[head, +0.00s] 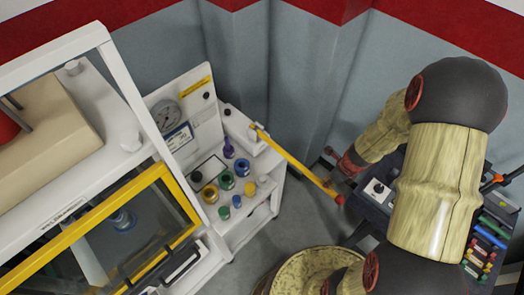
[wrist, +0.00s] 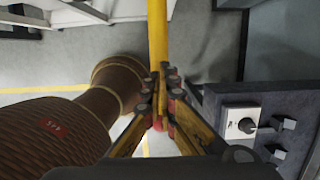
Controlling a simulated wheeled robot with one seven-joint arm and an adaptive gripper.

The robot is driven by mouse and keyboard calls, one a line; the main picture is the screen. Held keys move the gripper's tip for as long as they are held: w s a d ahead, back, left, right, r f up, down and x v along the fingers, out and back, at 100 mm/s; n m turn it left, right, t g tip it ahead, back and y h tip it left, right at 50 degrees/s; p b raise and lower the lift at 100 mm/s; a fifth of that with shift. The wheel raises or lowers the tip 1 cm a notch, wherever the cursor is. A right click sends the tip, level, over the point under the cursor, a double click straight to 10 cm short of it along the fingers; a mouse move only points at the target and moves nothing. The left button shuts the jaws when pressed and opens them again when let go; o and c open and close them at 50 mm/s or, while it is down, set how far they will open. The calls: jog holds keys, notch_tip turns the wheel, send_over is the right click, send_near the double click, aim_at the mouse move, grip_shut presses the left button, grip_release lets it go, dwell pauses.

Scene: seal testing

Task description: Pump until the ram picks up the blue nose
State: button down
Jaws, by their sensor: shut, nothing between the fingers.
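A long yellow pump lever (head: 290,153) slopes from a white bench unit down to a red tip (head: 340,198). In the wrist view the lever (wrist: 157,35) runs from the top edge down to my gripper (wrist: 160,100). My fingers are shut at the lever, overlapping it in the picture; I cannot tell whether they touch it. My gripper (head: 331,168) is small and partly hidden in the head view. A blue part (head: 122,219) shows dimly behind the yellow-framed window. Whether it is the blue nose, and where the ram is, I cannot tell.
A round gauge (head: 166,116) stands on the white panel. Several coloured parts, including a blue one (head: 242,167), stand on the shelf below. The yellow-framed guard (head: 180,190) fronts the cabinet.

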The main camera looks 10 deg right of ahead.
jog(key=shift+f+b, duration=0.35)
jog(key=shift+f, duration=0.2)
jog(key=shift+r, duration=0.1)
notch_tip(320, 180, up, 17)
jog(key=s+d+p, duration=0.2)
jog(key=p, duration=1.1)
jog(key=shift+s, duration=0.4)
jog(key=shift+r, duration=0.1)
